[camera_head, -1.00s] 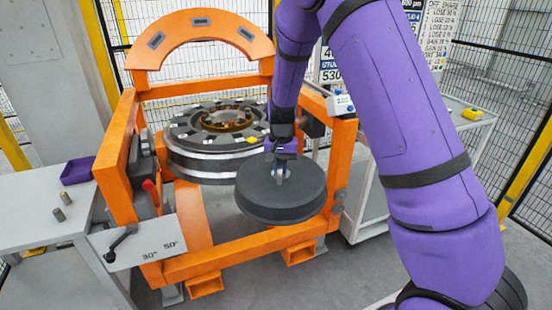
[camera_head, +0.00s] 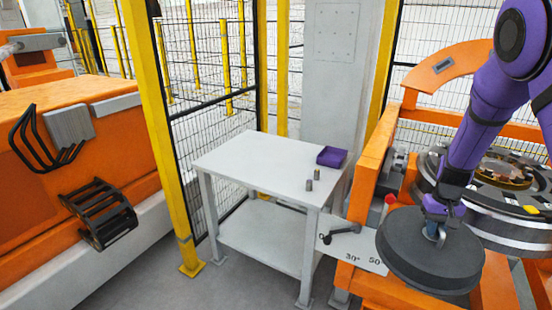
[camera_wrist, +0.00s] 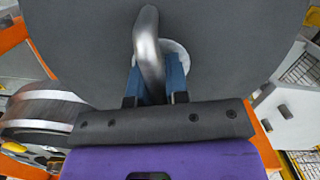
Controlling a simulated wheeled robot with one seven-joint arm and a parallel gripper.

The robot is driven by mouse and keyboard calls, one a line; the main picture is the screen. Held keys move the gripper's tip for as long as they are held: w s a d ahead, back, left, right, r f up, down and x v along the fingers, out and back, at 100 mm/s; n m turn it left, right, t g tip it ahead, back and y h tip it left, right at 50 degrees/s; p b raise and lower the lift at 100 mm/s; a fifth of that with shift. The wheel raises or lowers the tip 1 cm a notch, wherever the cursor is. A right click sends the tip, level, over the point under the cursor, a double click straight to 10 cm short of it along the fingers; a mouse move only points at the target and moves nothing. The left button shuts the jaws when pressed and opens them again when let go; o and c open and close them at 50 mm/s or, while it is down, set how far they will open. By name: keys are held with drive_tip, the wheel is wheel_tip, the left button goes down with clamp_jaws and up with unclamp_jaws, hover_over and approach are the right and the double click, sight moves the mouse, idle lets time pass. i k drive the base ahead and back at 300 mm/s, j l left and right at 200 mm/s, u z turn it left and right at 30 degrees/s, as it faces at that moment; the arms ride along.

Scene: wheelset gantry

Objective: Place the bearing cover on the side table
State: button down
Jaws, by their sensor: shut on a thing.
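The bearing cover (camera_head: 415,255) is a large dark grey disc with a bent metal handle on top. My gripper (camera_head: 440,212) is shut on that handle and holds the cover level, at the front left of the orange gantry. In the wrist view the cover (camera_wrist: 85,45) fills the upper part, and the blue fingers of my gripper (camera_wrist: 157,85) close around the metal handle (camera_wrist: 148,45). The side table (camera_head: 250,165) is light grey with a lower shelf and stands left of the gantry, apart from the cover.
A purple tray (camera_head: 331,157) and two small grey cylinders (camera_head: 312,180) sit at the table's right side. Its left and middle are clear. The orange gantry (camera_head: 370,180) with a crank lever (camera_head: 345,231) stands between cover and table. Yellow-framed fencing (camera_head: 165,120) stands behind the table.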

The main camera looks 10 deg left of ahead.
sight(264, 163)
drive_tip(key=i+j+u, duration=0.2)
drive_tip(key=u, duration=0.2)
drive_tip(key=i+j+u, duration=0.25)
drive_tip(key=u, duration=0.15)
drive_tip(key=i+j+u, duration=0.1)
drive_tip(key=i+u, duration=0.2)
drive_tip(key=u, duration=0.15)
drive_tip(key=i+j+z, duration=0.2)
drive_tip(key=i, duration=0.25)
drive_tip(key=i+j+z, duration=0.2)
drive_tip(key=i, duration=0.3)
drive_tip(key=i+j+z, duration=0.25)
drive_tip(key=i+z, duration=0.15)
drive_tip(key=i+j+z, duration=0.4)
